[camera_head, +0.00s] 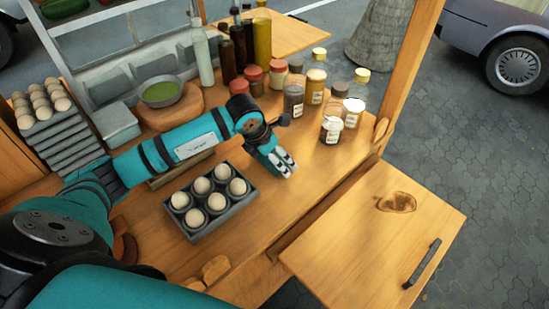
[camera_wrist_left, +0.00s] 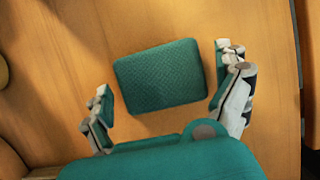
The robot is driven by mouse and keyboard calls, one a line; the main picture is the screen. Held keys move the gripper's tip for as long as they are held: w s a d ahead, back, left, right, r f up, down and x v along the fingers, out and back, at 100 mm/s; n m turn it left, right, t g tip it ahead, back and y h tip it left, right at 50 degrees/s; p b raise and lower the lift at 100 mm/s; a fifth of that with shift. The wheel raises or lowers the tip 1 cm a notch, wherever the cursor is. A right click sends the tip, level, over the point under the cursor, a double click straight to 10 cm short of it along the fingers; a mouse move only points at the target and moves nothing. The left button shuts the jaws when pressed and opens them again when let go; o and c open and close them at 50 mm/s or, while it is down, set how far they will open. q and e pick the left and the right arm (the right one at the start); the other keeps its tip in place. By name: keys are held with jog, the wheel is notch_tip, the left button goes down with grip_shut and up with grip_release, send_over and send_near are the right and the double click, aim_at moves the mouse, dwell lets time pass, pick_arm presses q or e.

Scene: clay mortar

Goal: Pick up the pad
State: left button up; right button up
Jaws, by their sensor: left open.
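The pad (camera_wrist_left: 158,76) is a teal, textured square with rounded corners. It lies flat on the wooden counter in the left wrist view, in the gap between the fingers of my left gripper (camera_wrist_left: 164,74). The fingers are spread on either side of it, with bare wood showing between them and the pad. In the head view my left gripper (camera_head: 284,163) points down over the counter, right of the egg tray. I cannot make out the pad there; the gripper and arm seem to hide it. My right gripper is in neither view.
A dark tray of eggs (camera_head: 228,208) sits left of the gripper. Jars with labels (camera_head: 315,87) and several bottles (camera_head: 262,38) stand behind it. A green bowl (camera_head: 160,92) is on a round board at the back left. The counter's front right is clear, beside a lower wooden flap (camera_head: 365,245).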

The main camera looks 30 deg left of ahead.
aim_at(277, 155)
pick_arm(q)
jog(key=c, duration=0.9)
jog(key=shift+r, duration=0.15)
jog(key=shift+r+b, duration=0.3)
jog(key=shift+r, duration=0.4)
jog(key=shift+s+d+r+b, duration=0.1)
jog(key=shift+s+r+b, duration=0.1)
jog(key=shift+r, duration=0.25)
jog(key=shift+s+d+r+b, duration=0.1)
jog(key=shift+r+b, duration=0.1)
jog(key=shift+r, duration=0.25)
jog(key=s+d+b, duration=0.1)
jog(key=s+d, duration=0.1)
jog(key=s, duration=0.2)
jog(key=s+d+r+b, duration=0.1)
jog(key=s+d, duration=0.1)
jog(key=s, duration=0.2)
jog(key=s+d, duration=0.2)
jog(key=s, duration=0.2)
jog(key=shift+s+r+b, duration=0.15)
jog(key=shift+s+b, duration=0.05)
jog(key=shift+b, duration=0.2)
jog(key=shift+s+d+r, duration=0.15)
jog(key=shift+s+d, duration=0.15)
jog(key=shift+s, duration=0.4)
